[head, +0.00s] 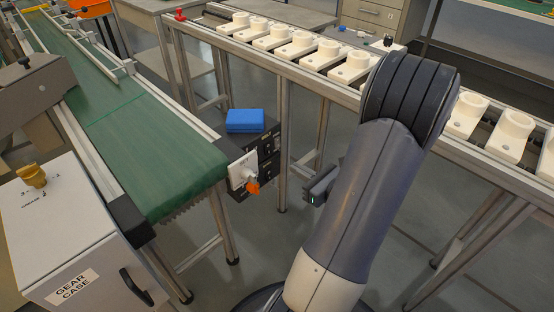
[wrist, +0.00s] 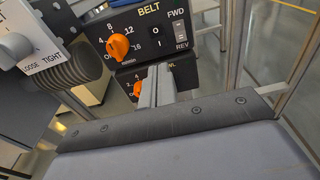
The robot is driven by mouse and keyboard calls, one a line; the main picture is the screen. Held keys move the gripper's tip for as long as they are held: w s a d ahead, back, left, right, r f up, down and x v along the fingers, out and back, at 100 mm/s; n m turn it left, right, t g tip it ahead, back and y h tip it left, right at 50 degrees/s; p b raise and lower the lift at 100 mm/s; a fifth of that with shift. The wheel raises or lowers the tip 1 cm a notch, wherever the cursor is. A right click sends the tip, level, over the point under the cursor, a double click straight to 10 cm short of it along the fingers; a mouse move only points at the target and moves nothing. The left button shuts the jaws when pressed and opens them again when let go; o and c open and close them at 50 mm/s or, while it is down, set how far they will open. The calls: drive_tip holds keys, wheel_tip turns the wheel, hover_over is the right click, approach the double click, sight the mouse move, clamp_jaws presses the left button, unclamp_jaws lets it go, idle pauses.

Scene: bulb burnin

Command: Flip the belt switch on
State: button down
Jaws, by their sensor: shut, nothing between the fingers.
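The black belt control panel (wrist: 150,35) shows large in the wrist view, labelled BELT. On it are an orange dial (wrist: 119,46), a dark switch marked O and I (wrist: 158,38) and a pale FWD/REV switch (wrist: 181,32). My gripper (wrist: 155,72) is shut and empty, its fingertips just below the O/I switch in the picture. Whether they touch the panel I cannot tell. In the head view the panel (head: 267,150) is at the end of the green conveyor (head: 150,140), and my arm hides the fingers.
A lower panel with another orange dial (wrist: 138,88) sits below. A white LOOSE/TIGHT plate (wrist: 42,62) with a lever is at the left. A gear case (head: 75,225) and a rail of white holders (head: 300,45) flank the space.

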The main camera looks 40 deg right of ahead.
sight(269, 153)
drive_tip(key=w, duration=0.2)
drive_tip(key=w+b, duration=0.1)
drive_tip(key=w, duration=0.2)
drive_tip(key=w+f+b, duration=0.1)
drive_tip(key=w, duration=0.2)
drive_tip(key=shift+w+a, duration=0.25)
drive_tip(key=shift+a, duration=0.1)
